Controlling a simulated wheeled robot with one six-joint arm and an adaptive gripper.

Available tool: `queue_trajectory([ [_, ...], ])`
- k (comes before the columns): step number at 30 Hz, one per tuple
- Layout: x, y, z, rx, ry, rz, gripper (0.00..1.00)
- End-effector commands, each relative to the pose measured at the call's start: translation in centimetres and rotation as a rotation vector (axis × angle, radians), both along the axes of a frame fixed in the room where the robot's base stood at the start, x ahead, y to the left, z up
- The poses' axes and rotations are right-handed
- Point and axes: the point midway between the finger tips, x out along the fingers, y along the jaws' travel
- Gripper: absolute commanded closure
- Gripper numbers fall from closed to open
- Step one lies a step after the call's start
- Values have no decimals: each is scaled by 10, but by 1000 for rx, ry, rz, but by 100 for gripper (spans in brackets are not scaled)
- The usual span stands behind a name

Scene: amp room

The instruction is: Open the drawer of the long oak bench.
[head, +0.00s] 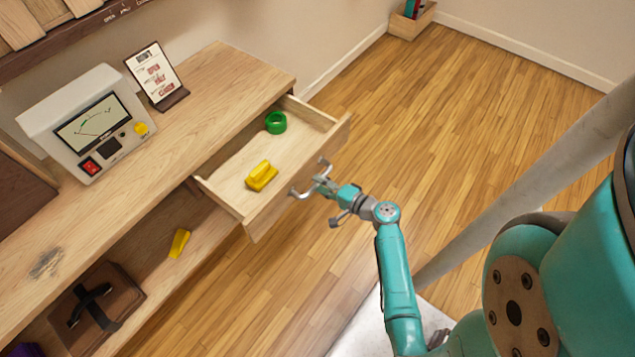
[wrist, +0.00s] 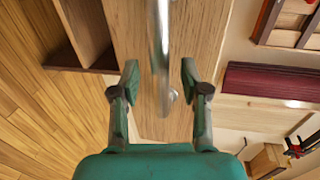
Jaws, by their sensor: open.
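The long oak bench (head: 215,88) runs along the wall at the left in the head view. Its drawer (head: 258,203) stands pulled out, with its inside showing. A green ring-shaped roll (head: 276,123) and a yellow object (head: 262,176) lie in the drawer. A metal bar handle (head: 299,193) is on the drawer front. My gripper (head: 322,183) is at the handle. In the wrist view the handle bar (wrist: 162,50) runs between the two open fingers (wrist: 159,82), with gaps on both sides. The drawer front (wrist: 200,40) lies behind it.
A meter box (head: 88,125) and a small sign (head: 157,75) stand on the bench top. A yellow object (head: 179,243) and a brown case (head: 95,305) are on the shelf below. The wooden floor (head: 440,130) right of the drawer is clear. A wooden box (head: 410,22) stands by the far wall.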

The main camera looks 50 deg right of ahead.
Motion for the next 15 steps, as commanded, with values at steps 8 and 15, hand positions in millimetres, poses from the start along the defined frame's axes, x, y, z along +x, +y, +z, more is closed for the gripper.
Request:
queue_trajectory([
  [8,-39,-2,7,0,1,-4,55],
  [15,-55,-2,10,0,1,-1,55],
])
